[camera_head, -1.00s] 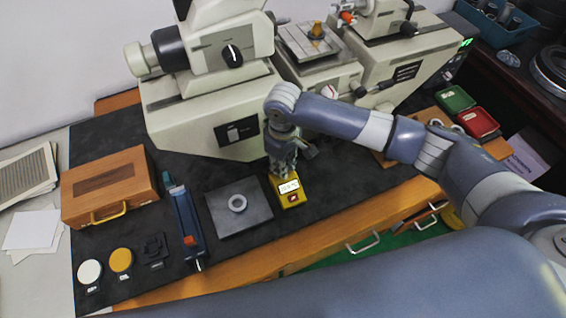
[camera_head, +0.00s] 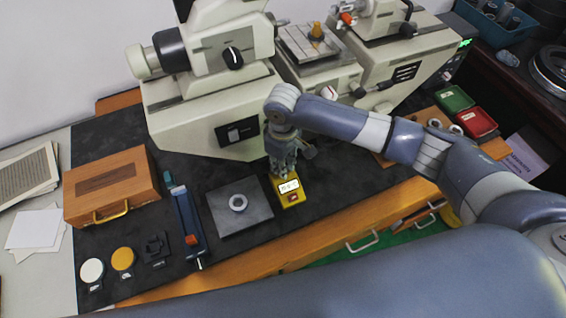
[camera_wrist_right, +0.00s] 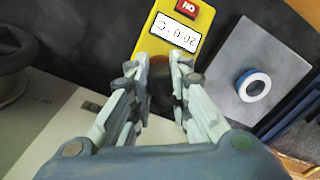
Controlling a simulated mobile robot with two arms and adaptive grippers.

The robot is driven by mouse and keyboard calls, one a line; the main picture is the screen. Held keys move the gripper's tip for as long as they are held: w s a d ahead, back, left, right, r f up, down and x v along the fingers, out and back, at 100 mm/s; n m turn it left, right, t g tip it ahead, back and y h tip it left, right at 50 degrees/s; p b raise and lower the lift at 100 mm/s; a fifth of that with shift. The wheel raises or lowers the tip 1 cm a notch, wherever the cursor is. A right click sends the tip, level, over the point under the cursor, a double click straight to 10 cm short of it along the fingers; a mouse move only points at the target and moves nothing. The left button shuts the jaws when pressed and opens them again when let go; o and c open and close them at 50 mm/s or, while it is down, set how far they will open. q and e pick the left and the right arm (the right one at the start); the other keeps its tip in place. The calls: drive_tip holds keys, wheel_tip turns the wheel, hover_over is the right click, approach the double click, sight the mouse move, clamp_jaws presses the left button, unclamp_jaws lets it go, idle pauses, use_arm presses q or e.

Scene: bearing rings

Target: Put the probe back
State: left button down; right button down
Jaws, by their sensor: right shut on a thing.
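A yellow handheld meter (camera_head: 290,190) with a lit display and a red button lies on the dark mat. My right gripper (camera_head: 283,170) points down at the meter's far end. In the right wrist view, my right gripper (camera_wrist_right: 160,75) is shut on a small dark piece (camera_wrist_right: 162,88) at the meter's end (camera_wrist_right: 157,45), which looks like the probe. The fingers hide most of it, so I cannot tell whether it is seated in the meter or just touching it. My left gripper is not in view.
A grey plate (camera_head: 258,218) with a steel ring (camera_head: 238,202) lies left of the meter. Large beige instruments (camera_head: 200,110) stand close behind. A wooden case (camera_head: 110,185) and a blue tool (camera_head: 188,222) are further left. Red and green bins (camera_head: 476,122) are at right.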

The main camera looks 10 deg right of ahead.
drive_tip(key=shift+f, duration=0.3)
idle(0.6)
drive_tip(key=c, duration=1.4)
unclamp_jaws()
drive_tip(key=shift+r, duration=0.1)
wheel_tip(320, 180, up, 6)
drive_tip(key=p, duration=0.5)
drive_tip(key=shift+f+p, duration=0.25)
drive_tip(key=shift+p, duration=0.15)
drive_tip(key=shift+r, duration=1.4)
